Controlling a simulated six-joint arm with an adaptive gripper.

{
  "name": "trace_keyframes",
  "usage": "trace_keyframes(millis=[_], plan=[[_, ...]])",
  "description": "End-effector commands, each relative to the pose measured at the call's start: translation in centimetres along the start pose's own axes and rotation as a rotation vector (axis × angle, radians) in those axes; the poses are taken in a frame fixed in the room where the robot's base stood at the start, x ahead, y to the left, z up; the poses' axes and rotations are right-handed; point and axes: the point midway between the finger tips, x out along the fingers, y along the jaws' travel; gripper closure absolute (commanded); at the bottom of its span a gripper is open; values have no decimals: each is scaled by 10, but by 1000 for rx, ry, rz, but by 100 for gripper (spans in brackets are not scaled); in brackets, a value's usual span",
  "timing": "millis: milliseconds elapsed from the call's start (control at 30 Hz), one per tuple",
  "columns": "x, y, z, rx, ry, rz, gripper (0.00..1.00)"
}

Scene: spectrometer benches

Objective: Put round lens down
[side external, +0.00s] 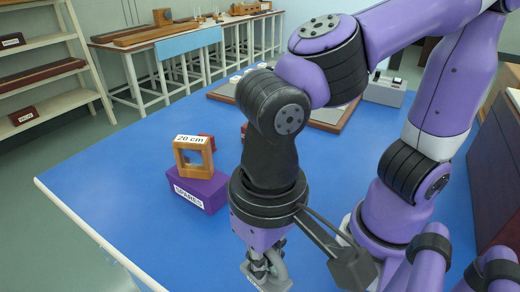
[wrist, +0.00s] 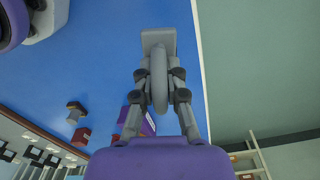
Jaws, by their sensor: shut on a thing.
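The round lens (wrist: 159,82) is a grey ring seen edge-on in the wrist view, with a squarish grey foot (wrist: 158,38) beyond it. My gripper (wrist: 160,74) is shut on the ring, with one finger on each side. In the side view my gripper (side external: 262,264) is at the bottom of the picture, with the grey lens (side external: 279,268) in it, partly cut off by the picture edge. The blue table top (side external: 110,185) lies under it. I cannot tell whether the foot touches the table.
A wooden frame labelled "20 cm" (side external: 193,158) stands on a purple "SPARES" box (side external: 199,190), left of my gripper. A board (side external: 330,118) lies farther back, and a grey device (side external: 383,92) stands behind.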

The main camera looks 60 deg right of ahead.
Motion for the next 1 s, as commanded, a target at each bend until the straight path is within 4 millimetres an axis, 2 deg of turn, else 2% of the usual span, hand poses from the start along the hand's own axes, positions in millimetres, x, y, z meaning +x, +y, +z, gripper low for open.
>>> trace_keyframes(millis=[167,267,400,500,600,733,833,1000], plan=[[-2,23,-48,239,0,0,100],[-2,48,-82,414,0,0,100],[-2,92,-119,661,1,-1,100],[-3,128,-138,835,1,-2,100],[-3,165,-150,995,2,-2,100],[-3,205,-155,1162,3,-3,100],[-4,226,-155,1249,3,-3,100],[-1,247,-153,1320,2,-2,100]])
